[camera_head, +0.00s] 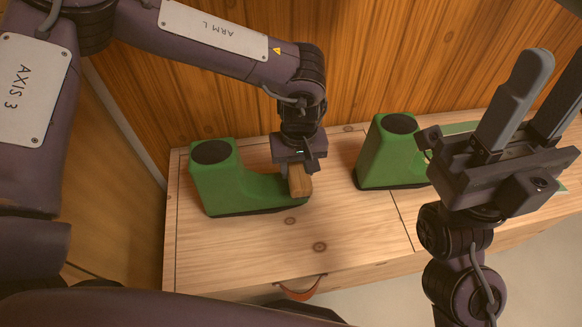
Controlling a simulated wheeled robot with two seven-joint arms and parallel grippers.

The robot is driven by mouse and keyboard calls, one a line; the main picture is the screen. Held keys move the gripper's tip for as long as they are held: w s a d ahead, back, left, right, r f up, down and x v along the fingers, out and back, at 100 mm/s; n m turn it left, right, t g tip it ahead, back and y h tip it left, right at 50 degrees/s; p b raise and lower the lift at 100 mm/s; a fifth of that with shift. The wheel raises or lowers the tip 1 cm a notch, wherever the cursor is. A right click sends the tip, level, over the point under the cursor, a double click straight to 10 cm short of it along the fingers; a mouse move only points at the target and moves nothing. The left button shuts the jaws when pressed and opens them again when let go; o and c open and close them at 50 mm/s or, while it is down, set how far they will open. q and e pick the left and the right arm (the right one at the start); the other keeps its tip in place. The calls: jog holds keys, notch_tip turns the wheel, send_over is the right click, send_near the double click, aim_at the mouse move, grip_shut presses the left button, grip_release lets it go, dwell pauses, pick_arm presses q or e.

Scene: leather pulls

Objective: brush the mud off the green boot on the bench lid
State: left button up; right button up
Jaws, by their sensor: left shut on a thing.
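A green boot (220,185) with a dark round opening and dark sole stands upright on the wooden bench lid (240,255), toe to the right. My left gripper (297,170) points down, shut on a brown wooden block that looks like a brush (300,184). The brush is at the boot's toe and overlaps it in the picture; contact cannot be told. I can make out no clear mud on this boot. A second green boot (382,155) stands to the right, its toe partly hidden by my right gripper (556,75), which is open and empty, fingers up.
An orange-brown leather pull (301,290) hangs on the bench front. A plank wall (220,95) stands close behind the bench. A seam (403,222) divides the lid between the boots. The lid in front of the left boot is clear.

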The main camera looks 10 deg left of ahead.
pick_arm(q)
jog(key=w+d+r+p, duration=0.1)
jog(key=d+r+p, duration=0.1)
jog(key=d+r, duration=0.2)
jog(key=shift+w+r, duration=0.25)
jog(key=shift+w, duration=0.05)
